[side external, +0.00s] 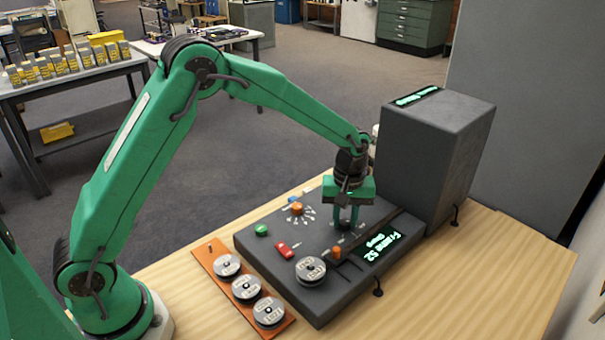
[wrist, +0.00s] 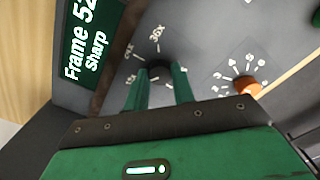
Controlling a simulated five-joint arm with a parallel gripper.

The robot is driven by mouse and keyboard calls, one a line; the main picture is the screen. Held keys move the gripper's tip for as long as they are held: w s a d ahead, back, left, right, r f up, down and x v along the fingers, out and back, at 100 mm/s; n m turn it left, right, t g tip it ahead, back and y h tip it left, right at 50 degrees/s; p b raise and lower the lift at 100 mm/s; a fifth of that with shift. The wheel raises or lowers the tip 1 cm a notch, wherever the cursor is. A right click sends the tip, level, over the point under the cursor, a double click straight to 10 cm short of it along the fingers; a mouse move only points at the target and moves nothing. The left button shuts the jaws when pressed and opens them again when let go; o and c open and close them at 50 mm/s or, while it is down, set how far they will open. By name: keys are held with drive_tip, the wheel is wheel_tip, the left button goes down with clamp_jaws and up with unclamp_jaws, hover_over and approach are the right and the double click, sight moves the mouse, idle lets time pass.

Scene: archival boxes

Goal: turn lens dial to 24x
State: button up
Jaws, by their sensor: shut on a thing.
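My gripper (side external: 347,224) points down at the top of the dark control panel (side external: 325,238). In the wrist view its two green fingers (wrist: 159,92) are shut on the dark round lens dial (wrist: 159,70). Pale magnification labels ring the dial; 36x (wrist: 157,38) is readable, and smaller labels sit to its left. I cannot see which label the dial points to. In the side view the fingers hide most of the dial. The display (side external: 390,242) reads "Frame 52" and "Sharp"; it also shows in the wrist view (wrist: 88,42), partly cut off.
An orange knob (side external: 296,208) with marks, a green button (side external: 261,230), a red switch (side external: 287,249), a small orange knob (side external: 336,252) and a reel (side external: 310,269) are on the panel. A tall grey housing (side external: 430,155) stands behind. An orange tray (side external: 212,248) holds three reels.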

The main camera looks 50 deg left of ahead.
drive_tip(key=shift+m, duration=0.4)
drive_tip(key=m, duration=0.5)
drive_tip(key=shift+r, duration=0.1)
drive_tip(key=m, duration=0.5)
idle(0.4)
drive_tip(key=o, duration=1)
drive_tip(key=shift+r, duration=0.1)
